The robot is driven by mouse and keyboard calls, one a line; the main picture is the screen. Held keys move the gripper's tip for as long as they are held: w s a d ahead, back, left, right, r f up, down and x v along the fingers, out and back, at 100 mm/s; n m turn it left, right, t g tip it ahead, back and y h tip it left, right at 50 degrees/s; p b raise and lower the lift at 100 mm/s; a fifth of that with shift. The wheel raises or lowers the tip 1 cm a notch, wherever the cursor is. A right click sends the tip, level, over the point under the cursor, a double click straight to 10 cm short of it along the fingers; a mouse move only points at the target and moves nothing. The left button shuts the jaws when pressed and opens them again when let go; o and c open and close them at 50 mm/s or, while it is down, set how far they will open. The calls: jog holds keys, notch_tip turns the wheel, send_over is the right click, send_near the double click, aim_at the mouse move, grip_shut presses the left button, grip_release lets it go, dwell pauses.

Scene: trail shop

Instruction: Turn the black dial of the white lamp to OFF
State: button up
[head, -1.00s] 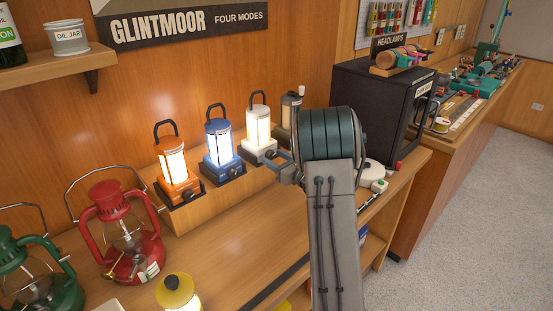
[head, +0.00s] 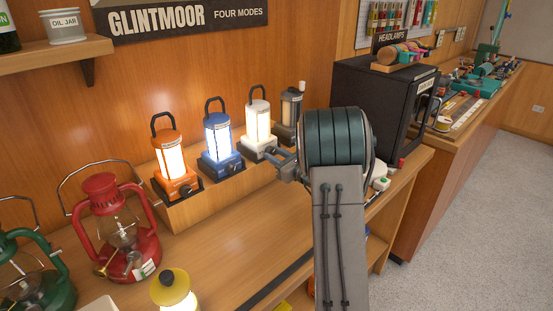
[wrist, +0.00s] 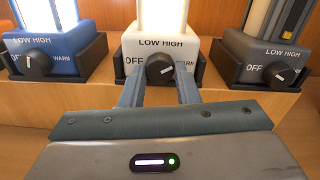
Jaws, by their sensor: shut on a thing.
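The white lamp (head: 258,128) stands lit on a wooden step between the blue lamp and a grey lamp. Its black dial (wrist: 160,70) shows in the wrist view on the front of its base, with labels OFF, LOW, HIGH and WARM around it. The dial's white mark points to the right and a little up, away from OFF. My gripper (wrist: 160,82) is shut on the dial, one finger at each side. In the head view my gripper (head: 280,158) reaches the lamp's base, and the dial is hidden there.
The lit blue lamp (head: 219,142) and orange lamp (head: 171,160) stand to the left, the grey lamp (head: 291,110) close on the right. A red lantern (head: 112,235) and a yellow lamp (head: 174,290) are in front at left. A black cabinet (head: 365,95) stands behind my arm.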

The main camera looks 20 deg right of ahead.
jog(key=o, duration=1)
jog(key=b+v, duration=0.2)
jog(key=v, duration=1.2)
jog(key=shift+w+b, duration=0.1)
jog(key=shift+b, duration=0.2)
